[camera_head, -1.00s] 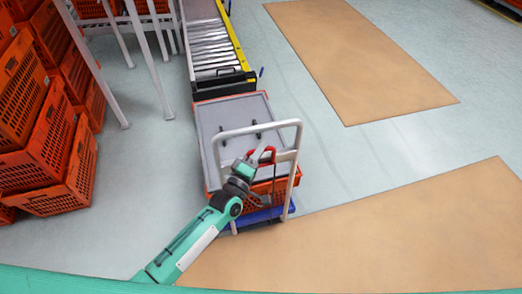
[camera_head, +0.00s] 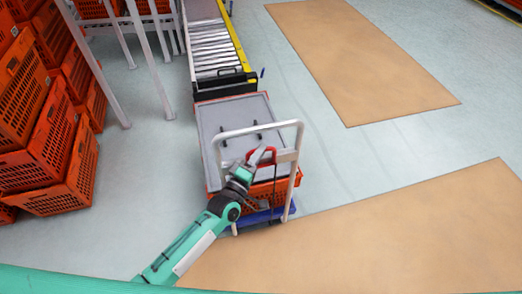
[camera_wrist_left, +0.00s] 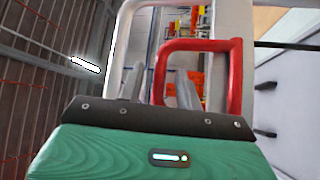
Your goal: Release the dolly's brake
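The dolly has a white tube handle (camera_head: 293,150) and a blue base (camera_head: 263,216). A red brake lever (camera_head: 268,151), a bent loop, sits on the handle. In the left wrist view the red lever (camera_wrist_left: 205,45) arches ahead of my green gripper body. My left gripper (camera_head: 254,163) is at the lever's left side. In the wrist view its two grey fingers (camera_wrist_left: 163,88) stand apart, one on each side of the lever's left leg, with what looks like a gap. Contact cannot be told. My right gripper is not in view.
An orange tote (camera_head: 284,188) with a grey lid (camera_head: 225,125) sits on the dolly. A roller conveyor (camera_head: 215,50) lies beyond it. Orange totes (camera_head: 60,165) are stacked at left beside a white frame (camera_head: 150,62). The floor to the right is clear, with brown mats (camera_head: 365,60).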

